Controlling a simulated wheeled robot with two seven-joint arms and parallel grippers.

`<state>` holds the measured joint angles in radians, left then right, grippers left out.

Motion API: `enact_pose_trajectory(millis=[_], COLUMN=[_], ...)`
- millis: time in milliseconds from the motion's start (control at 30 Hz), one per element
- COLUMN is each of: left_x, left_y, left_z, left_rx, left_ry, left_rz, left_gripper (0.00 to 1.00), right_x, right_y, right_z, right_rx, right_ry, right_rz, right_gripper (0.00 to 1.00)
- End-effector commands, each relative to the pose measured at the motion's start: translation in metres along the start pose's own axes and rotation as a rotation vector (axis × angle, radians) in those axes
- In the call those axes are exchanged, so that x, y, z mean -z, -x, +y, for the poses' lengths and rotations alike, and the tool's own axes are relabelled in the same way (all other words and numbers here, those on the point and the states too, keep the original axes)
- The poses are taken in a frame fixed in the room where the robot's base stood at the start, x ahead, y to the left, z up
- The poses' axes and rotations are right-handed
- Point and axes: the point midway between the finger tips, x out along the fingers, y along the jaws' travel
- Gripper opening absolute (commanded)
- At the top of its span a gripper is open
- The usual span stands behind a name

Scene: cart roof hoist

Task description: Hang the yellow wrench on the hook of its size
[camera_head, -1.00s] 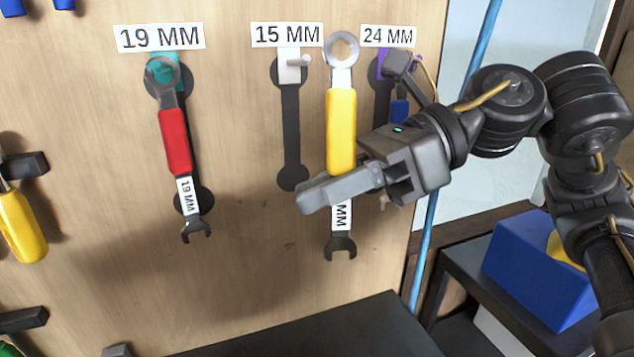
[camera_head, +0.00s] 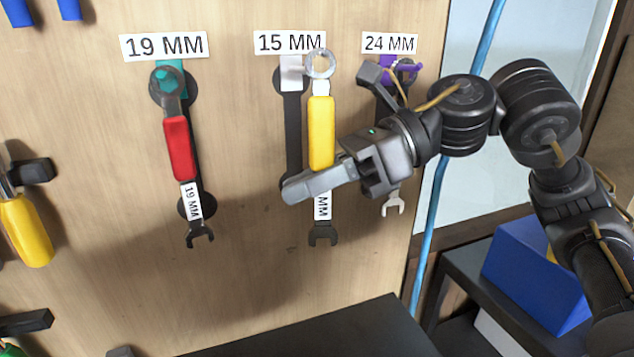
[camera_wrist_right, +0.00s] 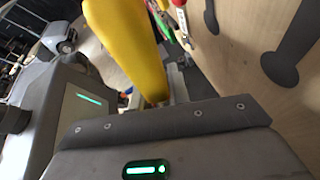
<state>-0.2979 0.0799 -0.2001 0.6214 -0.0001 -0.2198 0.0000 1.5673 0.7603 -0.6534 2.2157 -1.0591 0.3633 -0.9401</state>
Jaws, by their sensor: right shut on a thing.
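The yellow wrench (camera_head: 321,130) hangs upright in my right gripper (camera_head: 322,183), ring end up, just right of the white 15 MM hook (camera_head: 291,72). Its ring overlaps the lower right of the 15 MM label; I cannot tell how far it is from the board. Its size tag is partly hidden by the gripper, with only "MM" showing. The right gripper is shut on it; its yellow handle (camera_wrist_right: 130,45) fills the upper middle of the right wrist view. The purple 24 MM hook (camera_head: 386,66) is partly behind my right arm. My left gripper is not in view.
A red wrench (camera_head: 178,148) hangs on the teal 19 MM hook (camera_head: 166,80). Another wrench (camera_head: 393,203) hangs below the 24 MM label, mostly hidden. A yellow-handled tool (camera_head: 26,230) hangs at left. A blue bin (camera_head: 535,270) stands at lower right, past a blue pole (camera_head: 440,170).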

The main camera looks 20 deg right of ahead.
Motion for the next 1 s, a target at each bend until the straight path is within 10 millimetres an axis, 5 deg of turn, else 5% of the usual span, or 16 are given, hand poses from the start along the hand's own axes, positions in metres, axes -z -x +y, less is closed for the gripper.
enact_pose_trajectory(millis=[1000], left_x=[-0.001], left_y=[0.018], left_z=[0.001], left_rx=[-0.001], left_ry=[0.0], left_rz=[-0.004], left_gripper=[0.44], right_x=[-0.015], right_y=[-0.011], right_z=[-0.061], right_rx=[0.002], right_ry=[0.001], right_rz=[-0.008], right_gripper=[0.0])
